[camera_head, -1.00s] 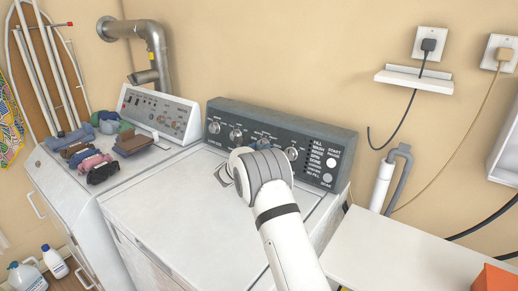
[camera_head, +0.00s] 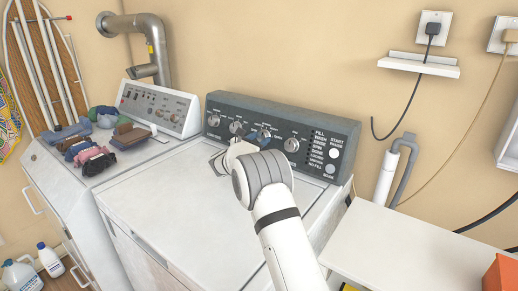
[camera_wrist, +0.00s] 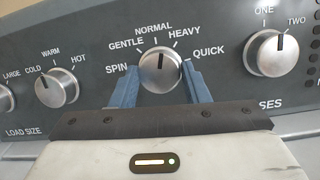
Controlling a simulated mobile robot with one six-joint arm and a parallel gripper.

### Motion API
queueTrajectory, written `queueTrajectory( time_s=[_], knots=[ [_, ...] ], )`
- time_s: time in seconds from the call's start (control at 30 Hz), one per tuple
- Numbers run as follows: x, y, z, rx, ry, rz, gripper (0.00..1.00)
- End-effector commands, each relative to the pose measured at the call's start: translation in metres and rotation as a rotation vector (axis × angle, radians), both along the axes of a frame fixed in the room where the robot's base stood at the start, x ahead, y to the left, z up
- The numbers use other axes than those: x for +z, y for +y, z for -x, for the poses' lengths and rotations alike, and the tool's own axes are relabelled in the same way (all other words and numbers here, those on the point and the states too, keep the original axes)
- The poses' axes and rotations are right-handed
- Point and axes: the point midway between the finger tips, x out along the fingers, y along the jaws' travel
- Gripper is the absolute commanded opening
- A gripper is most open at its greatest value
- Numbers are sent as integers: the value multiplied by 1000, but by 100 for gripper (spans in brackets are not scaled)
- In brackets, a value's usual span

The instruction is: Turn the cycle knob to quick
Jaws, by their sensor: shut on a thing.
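The cycle knob (camera_wrist: 160,70) is a round silver dial on the dark washer panel. The labels SPIN, GENTLE, NORMAL, HEAVY and QUICK (camera_wrist: 208,51) arc around it. Its dark pointer mark points nearly straight up, close to NORMAL. My gripper (camera_wrist: 160,85) has one blue finger on each side of the knob and is shut on it. The finger tips hide a little of the knob's sides. In the head view my gripper (camera_head: 252,138) reaches the panel and mostly hides the knob.
The LOAD SIZE side's temperature knob (camera_wrist: 56,87) and the rinse knob (camera_wrist: 278,53) flank the cycle knob. Folded clothes (camera_head: 92,153) lie on the neighbouring machine. The washer lid (camera_head: 165,205) is clear. A white table (camera_head: 400,245) stands at right.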

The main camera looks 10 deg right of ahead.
Motion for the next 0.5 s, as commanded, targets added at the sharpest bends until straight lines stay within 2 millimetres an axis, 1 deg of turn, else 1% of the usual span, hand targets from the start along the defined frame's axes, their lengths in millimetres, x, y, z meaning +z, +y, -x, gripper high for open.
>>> queueTrajectory(
  time_s=[0.03, 0.5],
  knots=[
    [-8, 1, -1, -10, -35, -31, 19],
    [-4, 4, -3, -124, -338, -337, 19]
  ],
)
